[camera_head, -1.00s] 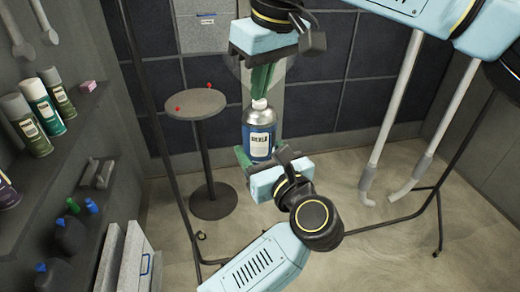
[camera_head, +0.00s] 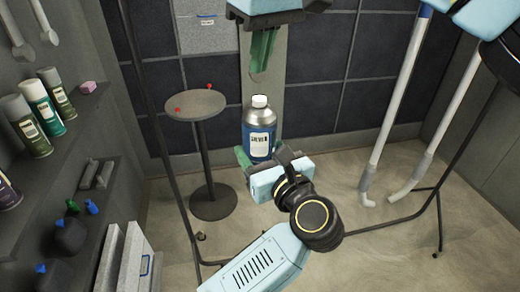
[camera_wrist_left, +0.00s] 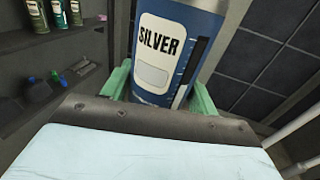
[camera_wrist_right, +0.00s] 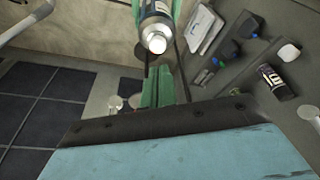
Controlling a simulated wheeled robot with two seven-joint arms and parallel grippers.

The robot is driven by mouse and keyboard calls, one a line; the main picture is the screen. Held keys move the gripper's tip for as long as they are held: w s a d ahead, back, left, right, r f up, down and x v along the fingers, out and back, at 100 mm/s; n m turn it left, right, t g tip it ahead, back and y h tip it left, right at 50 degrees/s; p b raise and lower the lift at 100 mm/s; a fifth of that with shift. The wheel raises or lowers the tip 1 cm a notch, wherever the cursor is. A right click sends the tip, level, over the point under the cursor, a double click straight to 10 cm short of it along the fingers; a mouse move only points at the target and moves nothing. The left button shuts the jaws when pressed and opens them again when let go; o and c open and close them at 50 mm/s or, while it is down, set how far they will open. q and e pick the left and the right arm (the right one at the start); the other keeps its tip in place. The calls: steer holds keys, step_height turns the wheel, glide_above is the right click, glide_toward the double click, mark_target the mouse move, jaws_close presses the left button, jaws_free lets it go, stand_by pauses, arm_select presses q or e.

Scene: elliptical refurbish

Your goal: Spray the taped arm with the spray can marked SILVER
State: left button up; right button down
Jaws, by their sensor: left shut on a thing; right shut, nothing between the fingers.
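The spray can marked SILVER (camera_head: 260,137) is silver on top and blue below, with a white top. It stands upright in my left gripper (camera_head: 259,163), which is shut around its lower body. In the left wrist view its SILVER label (camera_wrist_left: 162,45) faces the camera. My right gripper (camera_head: 262,52) is shut and empty above the can, apart from it. In the right wrist view, the can's white top (camera_wrist_right: 157,43) shows beyond the fingers (camera_wrist_right: 158,88). At the right hang two pale bars; one (camera_head: 402,100) has a blue band near its top, perhaps the taped arm.
A round table (camera_head: 196,104) with two small red items stands behind, left of the can. Shelves (camera_head: 65,140) on the left hold several other cans and bottles. A dark rack frame (camera_head: 400,225) spans the floor, with open floor around it.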

steer(key=v, duration=1.2)
stand_by(0.8)
